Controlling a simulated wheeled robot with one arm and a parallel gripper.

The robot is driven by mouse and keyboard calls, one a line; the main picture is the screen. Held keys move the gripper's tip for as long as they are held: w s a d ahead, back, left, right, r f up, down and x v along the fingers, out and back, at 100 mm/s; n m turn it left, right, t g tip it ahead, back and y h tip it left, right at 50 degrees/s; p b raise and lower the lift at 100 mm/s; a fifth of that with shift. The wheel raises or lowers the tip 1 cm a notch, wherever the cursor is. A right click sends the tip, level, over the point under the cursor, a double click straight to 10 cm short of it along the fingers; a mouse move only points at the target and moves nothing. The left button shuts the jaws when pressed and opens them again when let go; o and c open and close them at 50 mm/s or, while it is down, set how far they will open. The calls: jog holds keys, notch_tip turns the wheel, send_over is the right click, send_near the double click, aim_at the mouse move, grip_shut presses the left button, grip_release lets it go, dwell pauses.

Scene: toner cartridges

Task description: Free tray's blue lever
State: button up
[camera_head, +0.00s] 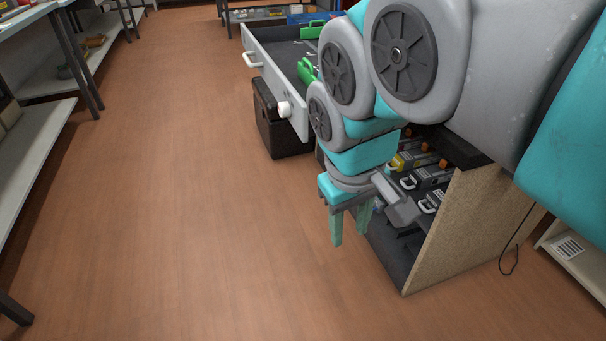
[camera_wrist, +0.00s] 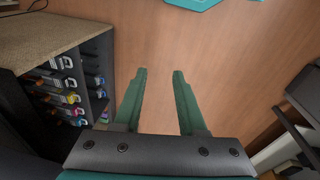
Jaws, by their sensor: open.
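A pulled-out grey tray (camera_head: 283,88) with a dark bed is at the upper middle of the head view, partly hidden by my arm. Green levers (camera_head: 306,71) stand on it. I cannot make out a blue lever on it. My gripper (camera_head: 349,228) hangs pointing down over open floor, in front of the cartridge rack and nearer than the tray. In the wrist view my gripper (camera_wrist: 160,73) has its two green fingers apart, with only floor between them. It touches nothing.
A rack (camera_head: 432,236) with a chipboard side holds several toner cartridges (camera_head: 428,176); it also shows at left in the wrist view (camera_wrist: 50,38). A dark box (camera_head: 276,128) is below the tray. Shelving (camera_head: 38,150) lines the left. The floor between is clear.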

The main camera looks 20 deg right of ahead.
jog(key=shift+g, duration=0.5)
jog(key=shift+s+a+f, duration=0.1)
jog(key=shift+s+f, duration=0.3)
jog(key=shift+f, duration=0.4)
jog(key=shift+s+a+f, duration=0.15)
jog(key=shift+s+f, duration=0.3)
jog(key=shift+f, duration=0.35)
jog(key=shift+s+a+f, duration=0.1)
jog(key=shift+s+f, duration=0.3)
jog(key=shift+f, duration=0.4)
jog(key=shift+w, duration=0.1)
